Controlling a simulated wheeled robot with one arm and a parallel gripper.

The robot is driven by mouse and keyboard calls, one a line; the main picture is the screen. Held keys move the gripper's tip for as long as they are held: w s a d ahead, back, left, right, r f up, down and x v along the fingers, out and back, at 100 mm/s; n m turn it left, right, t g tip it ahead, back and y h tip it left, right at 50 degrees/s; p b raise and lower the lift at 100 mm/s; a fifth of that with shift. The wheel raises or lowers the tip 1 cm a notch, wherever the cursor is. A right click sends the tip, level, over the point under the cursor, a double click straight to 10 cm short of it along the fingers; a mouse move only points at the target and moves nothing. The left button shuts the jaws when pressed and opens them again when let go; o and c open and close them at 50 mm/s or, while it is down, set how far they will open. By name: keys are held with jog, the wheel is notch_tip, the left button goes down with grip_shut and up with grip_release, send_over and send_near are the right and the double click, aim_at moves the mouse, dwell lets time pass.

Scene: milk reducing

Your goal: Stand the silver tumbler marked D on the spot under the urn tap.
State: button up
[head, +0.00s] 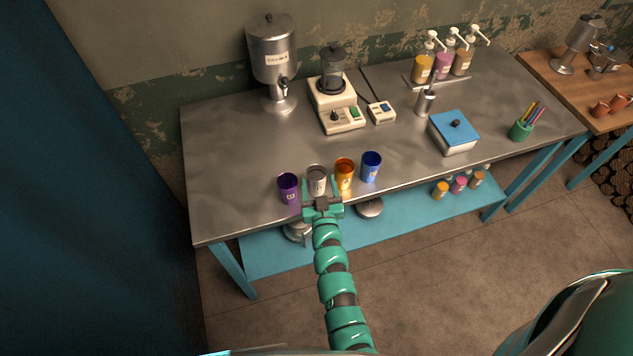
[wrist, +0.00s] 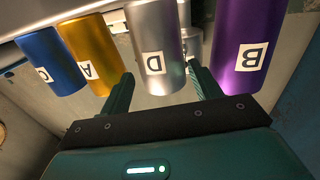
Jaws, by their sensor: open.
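The silver tumbler marked D (head: 317,178) stands upright near the front edge of the steel table, between a purple tumbler (head: 289,187) and an orange tumbler (head: 344,172). In the wrist view the silver tumbler (wrist: 155,50) shows its D label. My gripper (head: 322,190) is open, with one finger on each side of the silver tumbler. I cannot tell whether the fingers touch it. The urn (head: 273,55) stands at the back left of the table, with its tap (head: 284,84) facing front. The area under the tap holds no tumbler.
A blue tumbler (head: 371,166) stands right of the orange one. A blender (head: 337,100) stands right of the urn, with a small scale-like device (head: 381,112) beside it. The steel tabletop (head: 228,160) is clear between the tumblers and the urn.

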aim_at(316, 170)
jog(key=shift+w+a+f+b, duration=0.1)
jog(key=shift+w+a, duration=0.05)
jog(key=shift+w, duration=0.7)
jog(key=shift+w+a+f+b, duration=0.1)
jog(key=shift+w, duration=0.7)
jog(key=shift+w+a+f+b, duration=0.1)
jog(key=shift+w+a, duration=0.05)
jog(key=shift+w, duration=0.7)
jog(key=shift+c, duration=0.2)
jog(key=c, duration=0.8)
jog(key=shift+r, duration=0.15)
